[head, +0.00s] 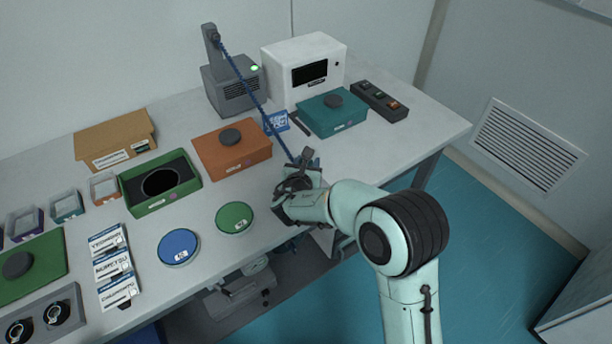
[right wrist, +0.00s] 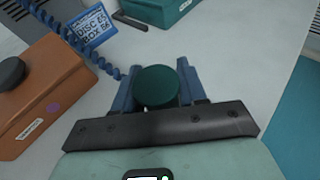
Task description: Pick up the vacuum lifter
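The vacuum lifter shows in the right wrist view as a dark green round-ended body (right wrist: 157,87) between the blue fingers of my right gripper (right wrist: 158,95). The fingers lie against both its sides, so the gripper looks shut on it. Its lower part is hidden. In the head view my right gripper (head: 303,178) is over the front right of the table. The blue coiled hose (head: 255,102) runs almost straight from the grey pump unit (head: 232,88) to this gripper; it also shows in the right wrist view (right wrist: 72,38). My left gripper is out of view.
An orange box (head: 232,150) and an open green box (head: 160,183) stand left of the gripper. Green (head: 235,218) and blue (head: 179,247) discs lie near the front edge. A teal box (head: 332,112), white machine (head: 303,70) and button panel (head: 379,101) stand behind. The table's right end is clear.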

